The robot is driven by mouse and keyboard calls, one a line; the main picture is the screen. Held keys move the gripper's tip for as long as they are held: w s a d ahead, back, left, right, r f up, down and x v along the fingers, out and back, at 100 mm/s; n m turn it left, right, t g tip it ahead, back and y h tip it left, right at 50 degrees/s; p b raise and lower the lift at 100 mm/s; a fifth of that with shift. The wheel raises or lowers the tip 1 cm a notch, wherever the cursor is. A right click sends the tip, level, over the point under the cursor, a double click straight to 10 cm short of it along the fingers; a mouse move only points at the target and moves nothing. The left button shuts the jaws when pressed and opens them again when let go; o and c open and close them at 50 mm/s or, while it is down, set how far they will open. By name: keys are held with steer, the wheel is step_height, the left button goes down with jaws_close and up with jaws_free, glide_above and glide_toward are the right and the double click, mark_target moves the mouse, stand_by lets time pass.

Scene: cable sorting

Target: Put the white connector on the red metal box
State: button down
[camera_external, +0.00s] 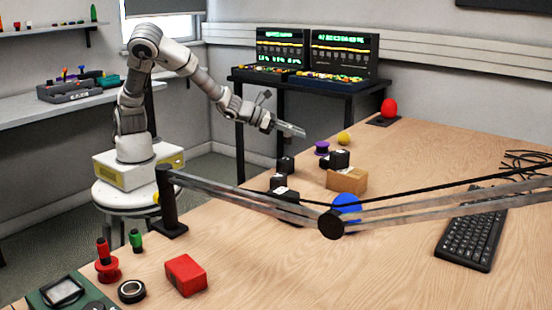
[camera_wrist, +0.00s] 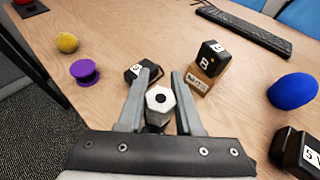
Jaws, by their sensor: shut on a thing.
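The white connector (camera_wrist: 160,98) is a pale hexagonal piece with a dark hole, seen between the fingers in the wrist view. My gripper (camera_wrist: 161,76) is shut on it, with a darker part below it partly hidden. In the external view my gripper (camera_external: 303,132) is above the far left side of the table, near the black blocks, and the connector is hard to make out there. The red metal box (camera_external: 186,275) lies on the near left part of the table, far from my gripper. It is not in the wrist view.
Black labelled blocks (camera_external: 339,159), a brown box (camera_external: 347,180), a purple spool (camera_external: 322,148), a yellow ball (camera_external: 344,138) and a blue ball (camera_external: 346,207) are near my gripper. A metal lamp arm (camera_external: 250,203) crosses above the table. A black tape roll (camera_external: 132,291) lies beside the red box.

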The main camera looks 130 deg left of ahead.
steer(key=shift+d+r, duration=0.1)
steer(key=shift+d, duration=0.05)
step_height(320, 180, up, 10)
steer(key=w+d+r+m+h+p, duration=0.1)
steer(key=w+d, duration=0.4)
steer(key=d, duration=0.5)
steer(key=w+d+t+p, duration=0.1)
steer(key=w+d, duration=0.4)
steer(key=d, duration=0.4)
steer(key=w+d+r+m+h+p, duration=0.1)
steer(key=w+d, duration=0.4)
steer(key=d, duration=0.5)
steer(key=s+d+f+m+h+p, duration=0.1)
steer(key=s+d, duration=0.2)
steer(key=d, duration=0.9)
steer(key=s+d+t, duration=0.1)
steer(key=s+d, duration=0.1)
steer(key=d, duration=1.1)
steer(key=s+d+f+m+h+p, duration=0.1)
steer(key=s+d, duration=0.2)
steer(key=d, duration=0.9)
steer(key=b, duration=0.3)
glide_above(196, 270)
step_height(196, 270, down, 12)
steer(key=shift+f, duration=0.2)
steer(key=shift+f+b, duration=0.7)
steer(key=shift+f, duration=1.25)
